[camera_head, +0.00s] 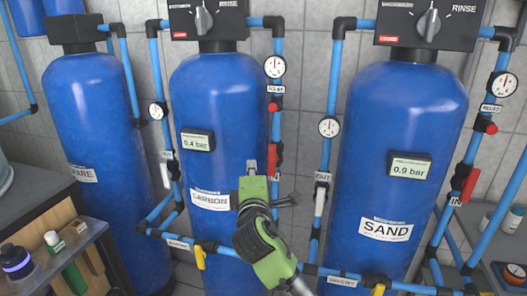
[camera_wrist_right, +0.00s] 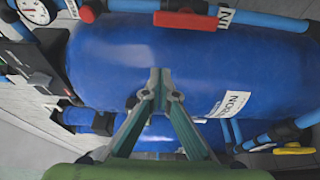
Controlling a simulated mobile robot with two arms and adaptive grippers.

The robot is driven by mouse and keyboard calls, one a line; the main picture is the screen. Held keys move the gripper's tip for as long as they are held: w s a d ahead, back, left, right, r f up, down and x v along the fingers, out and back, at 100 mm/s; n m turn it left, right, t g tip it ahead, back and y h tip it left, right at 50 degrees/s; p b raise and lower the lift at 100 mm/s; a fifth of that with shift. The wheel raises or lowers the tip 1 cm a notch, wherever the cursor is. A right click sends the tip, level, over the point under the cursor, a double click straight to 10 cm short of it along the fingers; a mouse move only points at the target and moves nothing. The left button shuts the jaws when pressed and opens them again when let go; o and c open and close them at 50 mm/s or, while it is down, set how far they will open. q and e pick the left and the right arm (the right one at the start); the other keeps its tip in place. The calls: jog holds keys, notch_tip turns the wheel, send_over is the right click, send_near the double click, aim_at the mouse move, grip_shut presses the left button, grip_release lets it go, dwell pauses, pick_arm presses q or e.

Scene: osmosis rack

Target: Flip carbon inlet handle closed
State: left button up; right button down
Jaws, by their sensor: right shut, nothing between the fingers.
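The carbon tank (camera_head: 215,110) is a tall blue cylinder with a CARBON label. Its inlet handle (camera_head: 275,160) is red and sits on the blue pipe at the tank's right, just above the IN label (camera_head: 273,178). The handle lies roughly along the pipe. It also shows red at the top of the right wrist view (camera_wrist_right: 185,20), beside the IN label. My right gripper (camera_head: 251,168) is shut and empty in front of the tank, left of the handle and apart from it in the picture. Its fingertips meet in the wrist view (camera_wrist_right: 160,80). My left gripper is not in view.
The sand tank (camera_head: 400,130) stands right, with its own red handle (camera_head: 469,184) and a white OUT handle (camera_head: 319,203). Gauges (camera_head: 274,67) and pipes fill the gap between tanks. Yellow handles (camera_head: 200,257) sit low. A bench (camera_head: 40,195) stands at left.

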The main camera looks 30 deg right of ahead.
aim_at(272, 161)
jog(key=shift+w, duration=0.1)
jog(key=p+x, duration=0.2)
jog(key=x, duration=0.7)
jog(key=shift+w+d, duration=0.15)
jog(key=s+d+p, duration=0.2)
jog(key=shift+s+d+f, duration=0.1)
jog(key=shift+s+d, duration=0.2)
jog(key=shift+d, duration=0.1)
jog(key=shift+d, duration=0.15)
